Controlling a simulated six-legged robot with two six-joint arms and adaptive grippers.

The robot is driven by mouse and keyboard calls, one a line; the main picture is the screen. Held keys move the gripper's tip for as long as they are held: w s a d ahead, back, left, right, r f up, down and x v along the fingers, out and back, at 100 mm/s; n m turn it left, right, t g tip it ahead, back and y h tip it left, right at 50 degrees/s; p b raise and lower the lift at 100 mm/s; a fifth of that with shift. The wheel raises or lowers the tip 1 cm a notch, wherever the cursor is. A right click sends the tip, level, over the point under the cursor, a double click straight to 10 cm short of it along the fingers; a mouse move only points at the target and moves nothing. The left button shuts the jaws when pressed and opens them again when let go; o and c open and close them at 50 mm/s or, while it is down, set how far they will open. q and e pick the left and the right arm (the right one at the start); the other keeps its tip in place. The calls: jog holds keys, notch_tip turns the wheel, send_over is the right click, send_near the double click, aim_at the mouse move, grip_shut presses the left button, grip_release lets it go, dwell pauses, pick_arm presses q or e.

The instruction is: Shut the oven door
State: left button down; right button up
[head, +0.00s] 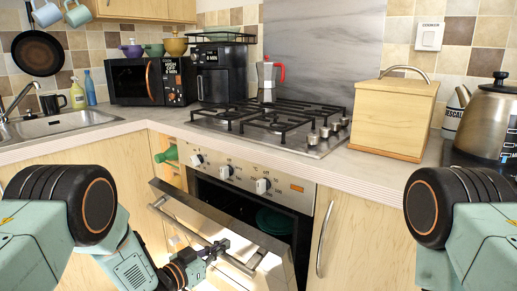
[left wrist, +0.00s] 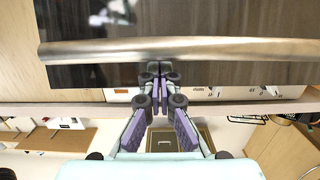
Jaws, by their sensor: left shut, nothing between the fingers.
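The oven door (head: 205,215) hangs partly open, tilted out from the oven (head: 240,172) below the hob. A long silver handle (head: 177,228) runs along its outer face. In the left wrist view the handle (left wrist: 240,48) crosses the upper part in front of the dark door glass (left wrist: 220,18). My left gripper (head: 217,249) is shut and empty on the outer side of the door, at the handle. In the left wrist view its fingertips (left wrist: 157,72) lie just below the handle; whether they touch it I cannot tell. My right gripper is out of view.
A green dish (head: 273,221) sits inside the dark oven. The hob (head: 270,125) and a moka pot (head: 268,80) are above. A wooden box (head: 392,118) and a kettle (head: 487,115) stand on the right counter. A cabinet handle (head: 325,240) sticks out right of the oven.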

pick_arm(q)
jog(key=p+v, duration=0.3)
jog(key=v, duration=0.3)
dwell(0.5)
jog(key=shift+s, duration=0.1)
jog(key=v, duration=1.2)
jog(key=shift+f, duration=0.15)
